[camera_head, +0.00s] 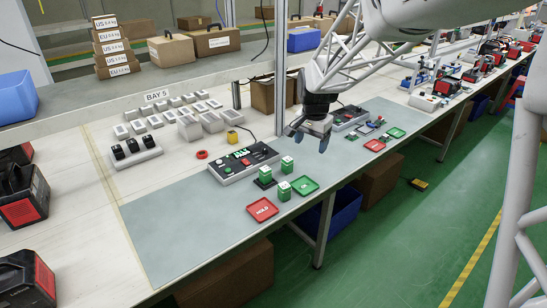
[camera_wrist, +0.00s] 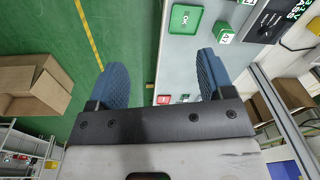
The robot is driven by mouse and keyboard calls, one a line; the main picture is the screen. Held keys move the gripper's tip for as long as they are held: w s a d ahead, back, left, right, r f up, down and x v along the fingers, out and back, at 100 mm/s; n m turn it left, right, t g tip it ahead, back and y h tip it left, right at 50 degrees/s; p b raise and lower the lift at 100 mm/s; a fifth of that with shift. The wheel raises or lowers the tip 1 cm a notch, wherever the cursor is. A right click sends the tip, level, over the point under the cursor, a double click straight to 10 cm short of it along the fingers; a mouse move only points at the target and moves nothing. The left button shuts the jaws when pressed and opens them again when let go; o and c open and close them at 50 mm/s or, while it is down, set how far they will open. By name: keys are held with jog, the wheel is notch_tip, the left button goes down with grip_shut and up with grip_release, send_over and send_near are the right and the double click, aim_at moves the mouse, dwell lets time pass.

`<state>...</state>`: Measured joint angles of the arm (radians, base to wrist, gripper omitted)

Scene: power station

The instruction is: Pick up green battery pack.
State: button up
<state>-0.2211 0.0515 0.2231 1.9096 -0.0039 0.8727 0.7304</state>
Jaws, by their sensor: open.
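Several small green battery packs with pale tops stand on the grey mat. In the head view one is at the back (camera_head: 287,165), one sits on a dark base (camera_head: 265,174), and one is nearer the front (camera_head: 284,191). In the wrist view one green pack (camera_wrist: 224,32) shows at the upper right, beyond the right finger. My gripper (camera_head: 311,137) is open and empty, above and behind the packs at the right; its blue fingers also show in the wrist view (camera_wrist: 161,66). No pack is between the fingers.
A green OK tray (camera_head: 305,185) and red HOLD tray (camera_head: 262,209) lie beside the packs. A tester box (camera_head: 243,162) stands behind them. A metal post (camera_head: 281,95) rises near my gripper. The front mat (camera_head: 185,235) is clear at left.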

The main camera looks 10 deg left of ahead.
aim_at(267, 168)
jog(key=w+a+f+m, duration=0.1)
jog(key=w+a+f, duration=0.4)
jog(key=f, duration=0.1)
jog(key=w+a+f+m, duration=0.1)
jog(key=w+a+f, duration=0.4)
jog(key=f, duration=0.2)
jog(key=w+a+f+m+g, duration=0.1)
jog(key=w+a+f, duration=0.4)
jog(key=w+f, duration=0.1)
jog(key=shift+a+f, duration=0.35)
jog(key=shift+a, duration=0.05)
jog(key=shift+f, duration=1.25)
jog(key=shift+f, duration=0.1)
jog(key=shift+a+f, duration=0.15)
jog(key=shift+f, duration=2.35)
